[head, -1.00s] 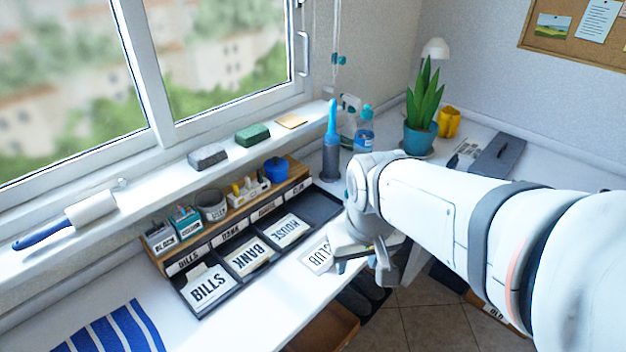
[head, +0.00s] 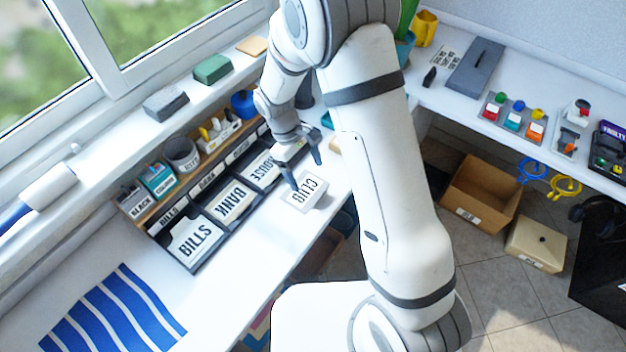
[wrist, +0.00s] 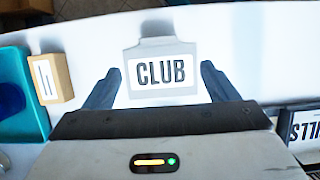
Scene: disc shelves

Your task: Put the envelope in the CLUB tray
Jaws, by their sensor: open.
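A white envelope marked CLUB (head: 306,190) lies on the white table, in front of the tray row. It also shows in the wrist view (wrist: 160,72), between and beyond my fingertips. My gripper (head: 306,172) is open, with its fingers around the near end of the envelope and nothing in its grip. I cannot tell how far it is above the table. The dark tray row (head: 206,262) has BILLS, BANK and HOUSE envelopes in three compartments. The compartment at its far right end is hidden behind my gripper and arm in the head view.
A wooden rack with small pots (head: 181,153) stands behind the trays. Grey (head: 166,104) and green (head: 212,69) blocks lie on the sill. A small tan box (wrist: 51,78) and a teal object (wrist: 20,95) are left of my gripper. A striped blue cloth (head: 112,312) lies at the front left.

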